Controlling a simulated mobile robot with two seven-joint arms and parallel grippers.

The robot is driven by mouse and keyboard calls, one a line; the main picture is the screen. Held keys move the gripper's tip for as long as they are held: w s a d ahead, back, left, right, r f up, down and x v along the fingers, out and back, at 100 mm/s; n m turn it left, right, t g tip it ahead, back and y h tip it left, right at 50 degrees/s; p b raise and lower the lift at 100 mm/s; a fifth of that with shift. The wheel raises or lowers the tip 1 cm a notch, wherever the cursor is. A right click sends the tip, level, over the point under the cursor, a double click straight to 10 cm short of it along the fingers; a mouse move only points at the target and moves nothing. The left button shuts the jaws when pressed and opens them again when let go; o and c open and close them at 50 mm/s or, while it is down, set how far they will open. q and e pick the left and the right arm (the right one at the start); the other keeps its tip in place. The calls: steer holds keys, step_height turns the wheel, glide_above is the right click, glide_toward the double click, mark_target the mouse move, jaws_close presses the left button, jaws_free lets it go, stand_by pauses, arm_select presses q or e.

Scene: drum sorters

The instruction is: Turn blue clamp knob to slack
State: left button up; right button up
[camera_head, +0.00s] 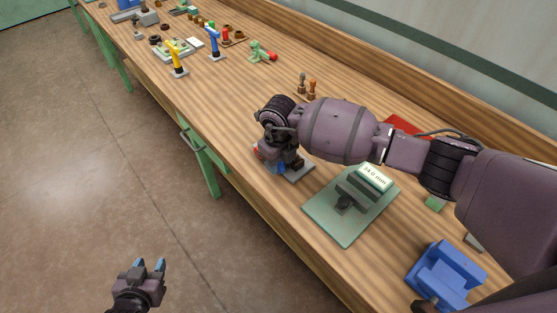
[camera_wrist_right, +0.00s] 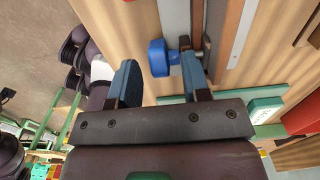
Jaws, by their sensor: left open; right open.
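The blue clamp knob (camera_wrist_right: 158,57) shows in the right wrist view, joined on its right to a short metal spindle. My right gripper (camera_wrist_right: 160,64) is open, with one blue-padded fingertip to each side of the knob in that view. In the head view my right arm hides most of the clamp, and only a bit of blue (camera_head: 281,168) and a grey base (camera_head: 298,171) show below the wrist. My left gripper (camera_head: 149,265) is open and empty over the floor, away from the bench.
A green plate (camera_head: 325,218) with a gauge reading 34.0 mm (camera_head: 372,177) lies right of the clamp. A blue fixture (camera_head: 447,277) stands nearer. Yellow (camera_head: 177,58) and blue (camera_head: 213,43) upright tools stand further along the wooden bench.

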arm_select(q)
steer(key=shift+w+r, duration=0.1)
arm_select(e)
steer(key=shift+f, duration=0.15)
jaws_close()
arm_select(q)
steer(key=shift+s, duration=0.2)
steer(key=shift+f, duration=0.2)
